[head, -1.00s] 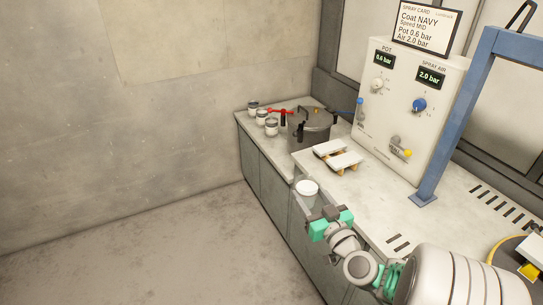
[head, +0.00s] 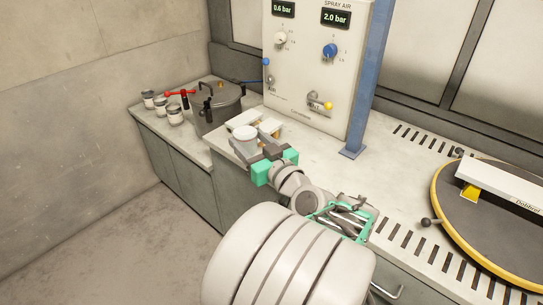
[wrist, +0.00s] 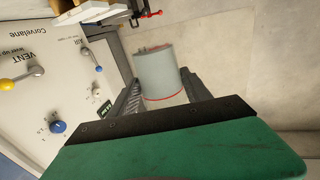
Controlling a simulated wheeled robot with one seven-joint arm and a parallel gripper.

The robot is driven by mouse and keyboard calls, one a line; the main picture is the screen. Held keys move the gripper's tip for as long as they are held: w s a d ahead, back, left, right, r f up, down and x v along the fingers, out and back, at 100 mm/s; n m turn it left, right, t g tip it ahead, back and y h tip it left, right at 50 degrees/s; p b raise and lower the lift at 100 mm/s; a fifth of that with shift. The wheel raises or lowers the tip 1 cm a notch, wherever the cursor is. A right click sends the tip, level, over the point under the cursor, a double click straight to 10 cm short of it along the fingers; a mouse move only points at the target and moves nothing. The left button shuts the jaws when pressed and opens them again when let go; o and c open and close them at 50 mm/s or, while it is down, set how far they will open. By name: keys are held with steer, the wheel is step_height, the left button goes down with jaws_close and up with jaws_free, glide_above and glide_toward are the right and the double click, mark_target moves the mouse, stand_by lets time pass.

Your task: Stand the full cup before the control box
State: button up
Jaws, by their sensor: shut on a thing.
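The cup (head: 244,138) is a pale grey-white cylinder with a light top. In the wrist view the cup (wrist: 158,72) shows a red line around it, and its contents are hidden. My gripper (head: 258,149) is shut on the cup, with one dark finger on each side in the wrist view (wrist: 160,92). The control box (head: 312,75) is a white upright panel with displays and knobs, behind and right of the cup. The cup is at the counter's front left part, in front of the small slatted stand (head: 269,126). I cannot tell whether it touches the counter.
A blue post (head: 364,85) rises right of the box. A round turntable (head: 490,225) lies at the right. The counter (head: 330,160) before the box is clear.

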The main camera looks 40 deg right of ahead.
steer(key=s+d+f+m+h+b, duration=0.1)
steer(key=s+d+h+b, duration=0.1)
steer(key=s+d, duration=0.25)
steer(key=shift+g, duration=0.4)
steer(key=w+d+f, duration=0.2)
steer(key=w+f, duration=0.1)
steer(key=w+d+f, duration=0.5)
steer(key=w+f, duration=0.1)
steer(key=w, duration=0.1)
steer(key=shift+d+f+b, duration=0.15)
steer(key=shift+d+b, duration=0.15)
steer(key=shift+b, duration=0.1)
steer(key=f, duration=0.3)
steer(key=shift+w+d+f+b, duration=0.15)
steer(key=shift+d+f+b, duration=0.05)
steer(key=shift+f+b, duration=0.15)
steer(key=shift+f+b, duration=0.2)
steer(key=shift+b, duration=0.1)
steer(key=o, duration=1.3)
steer(key=shift+r, duration=0.1)
steer(key=shift+o, duration=0.2)
